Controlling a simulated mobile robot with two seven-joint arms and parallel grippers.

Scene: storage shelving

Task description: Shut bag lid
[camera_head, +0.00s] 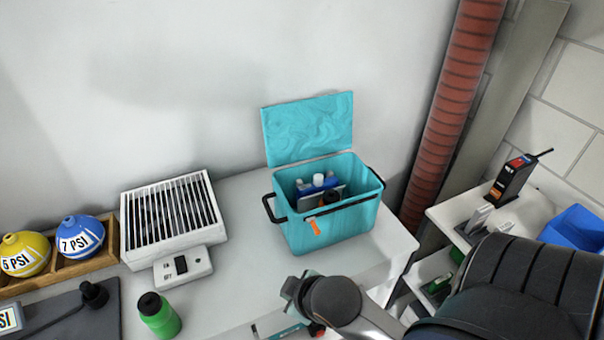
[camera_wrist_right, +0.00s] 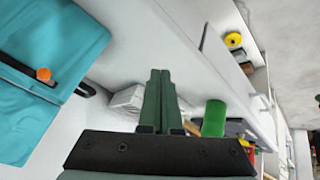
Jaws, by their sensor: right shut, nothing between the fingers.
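The teal bag (camera_head: 328,228) stands on the white table with its lid (camera_head: 308,128) open, raised upright at the back near the wall. Blue and white items (camera_head: 316,184) show inside. A black handle and an orange tag (camera_head: 314,228) are on its front. In the right wrist view, part of the teal bag (camera_wrist_right: 45,75) shows at the left edge. My right gripper (camera_wrist_right: 160,75) is shut and empty, apart from the bag. In the head view my right arm is low, in front of the bag; its fingertips are hard to make out. My left gripper is not in view.
A white slatted box (camera_head: 172,216) stands left of the bag, with a green bottle (camera_head: 158,316) in front. Yellow (camera_head: 24,256) and blue (camera_head: 80,240) round containers sit in a wooden tray at far left. A red ribbed pipe (camera_head: 455,110) rises at the right.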

